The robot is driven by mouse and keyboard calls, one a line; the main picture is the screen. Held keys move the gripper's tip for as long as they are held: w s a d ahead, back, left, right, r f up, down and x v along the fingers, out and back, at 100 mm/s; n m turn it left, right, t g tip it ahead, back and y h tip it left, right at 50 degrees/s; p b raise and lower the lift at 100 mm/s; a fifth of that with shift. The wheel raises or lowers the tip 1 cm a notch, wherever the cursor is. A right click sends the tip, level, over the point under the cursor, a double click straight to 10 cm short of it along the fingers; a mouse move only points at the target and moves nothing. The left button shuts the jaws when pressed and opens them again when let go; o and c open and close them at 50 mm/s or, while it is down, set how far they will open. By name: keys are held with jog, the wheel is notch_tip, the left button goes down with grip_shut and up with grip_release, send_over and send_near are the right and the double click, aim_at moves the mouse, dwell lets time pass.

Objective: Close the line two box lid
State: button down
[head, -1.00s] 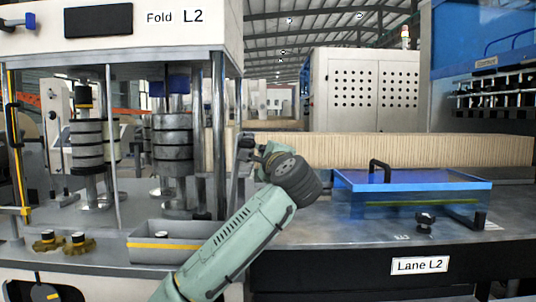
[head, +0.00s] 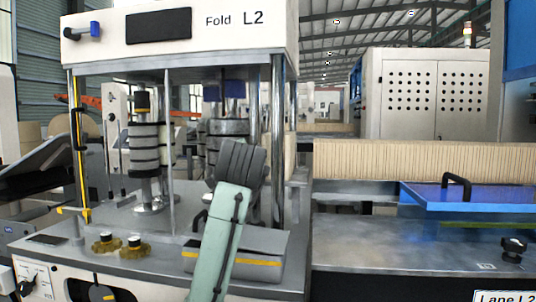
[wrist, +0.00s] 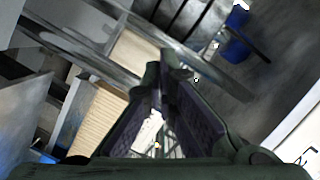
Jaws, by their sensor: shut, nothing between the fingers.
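The line two box (head: 263,264) is a grey box with a yellow stripe, on the deck of the Fold L2 machine in the head view. A flat grey lid panel (head: 268,241) appears to lie over its top; my arm hides the middle, so I cannot tell whether it is fully seated. My arm rises in front of the box, its dark end above and behind it. In the wrist view my gripper (wrist: 163,68) is shut and empty. Its fingertips are hidden in the head view, and I cannot make out the lid in the wrist view.
Metal posts and stacked rollers (head: 150,150) stand behind the box. Brass knobs (head: 134,243) sit to its left. A blue clear cover with a black handle (head: 457,184) is on the Lane L2 bench at right. The bench between is mostly clear.

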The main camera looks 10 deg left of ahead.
aim_at(202, 214)
jog(key=a+f+n+h, duration=0.1)
jog(key=a+f+n, duration=0.1)
jog(key=a+f, duration=0.2)
jog(key=a+f+n, duration=0.2)
jog(key=a+f, duration=0.2)
jog(key=a+f+n+g+h, duration=0.1)
jog(key=a+f+n, duration=0.2)
jog(key=a+f, duration=0.1)
jog(key=shift+f+h+b, duration=0.3)
jog(key=shift+f+b, duration=0.05)
jog(key=shift+f, duration=0.2)
jog(key=shift+a+f+n, duration=0.2)
jog(key=shift+f, duration=0.25)
jog(key=shift+a+f+n, duration=0.15)
jog(key=shift+f+n, duration=0.05)
jog(key=shift+f, duration=0.25)
